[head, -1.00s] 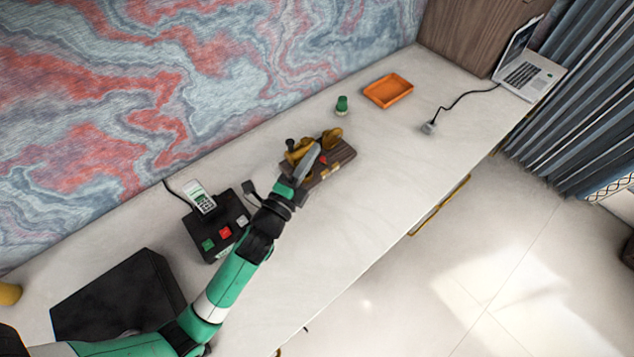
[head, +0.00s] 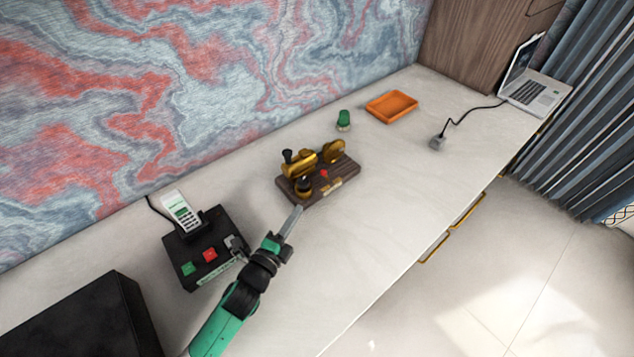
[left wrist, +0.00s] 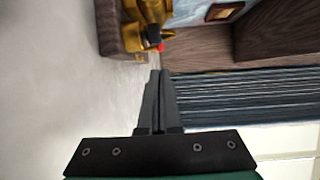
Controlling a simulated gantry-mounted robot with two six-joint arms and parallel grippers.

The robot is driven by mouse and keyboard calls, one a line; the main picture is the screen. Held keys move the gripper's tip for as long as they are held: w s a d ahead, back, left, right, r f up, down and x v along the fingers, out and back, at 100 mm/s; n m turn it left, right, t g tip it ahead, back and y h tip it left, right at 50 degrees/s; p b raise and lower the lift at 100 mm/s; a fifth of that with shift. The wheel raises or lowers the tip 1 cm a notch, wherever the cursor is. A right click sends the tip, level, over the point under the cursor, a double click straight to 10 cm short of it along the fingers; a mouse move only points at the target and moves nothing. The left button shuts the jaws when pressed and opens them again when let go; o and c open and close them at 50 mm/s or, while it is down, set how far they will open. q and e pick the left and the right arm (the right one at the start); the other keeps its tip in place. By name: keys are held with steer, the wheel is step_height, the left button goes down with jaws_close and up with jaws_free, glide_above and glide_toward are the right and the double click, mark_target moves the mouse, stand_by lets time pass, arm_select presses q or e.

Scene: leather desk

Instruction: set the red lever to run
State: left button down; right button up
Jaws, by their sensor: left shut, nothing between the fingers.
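A brass model engine (head: 320,160) stands on a dark wooden base (head: 339,181) in the middle of the desk. A small red lever tip (head: 324,173) shows on the base's near side; which setting it is at is too small to read. In the left wrist view the brass engine (left wrist: 149,12) and the red tip (left wrist: 161,47) are at the top, just beyond my fingers. My left gripper (head: 298,210) is shut and empty, just in front of the base's near left corner and apart from the red lever. It also shows in the left wrist view (left wrist: 158,73). My right gripper is not in view.
A black box with green and red buttons (head: 209,263) and a card reader (head: 182,212) stands left of my left arm. A green-topped object (head: 344,120), an orange tray (head: 391,106), a plug (head: 436,143) and a laptop (head: 530,92) lie farther back. The desk's front strip is clear.

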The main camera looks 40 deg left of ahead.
mark_target(322, 174)
arm_select(q)
steer(key=b+x, duration=0.3)
steer(key=x, duration=0.8)
steer(key=shift+w+a+f, duration=0.1)
steer(key=shift+w+f, duration=0.05)
steer(key=shift+w, duration=0.15)
steer(key=shift+w+a+b, duration=0.2)
steer(key=shift+w+b, duration=0.15)
steer(key=shift+w, duration=0.2)
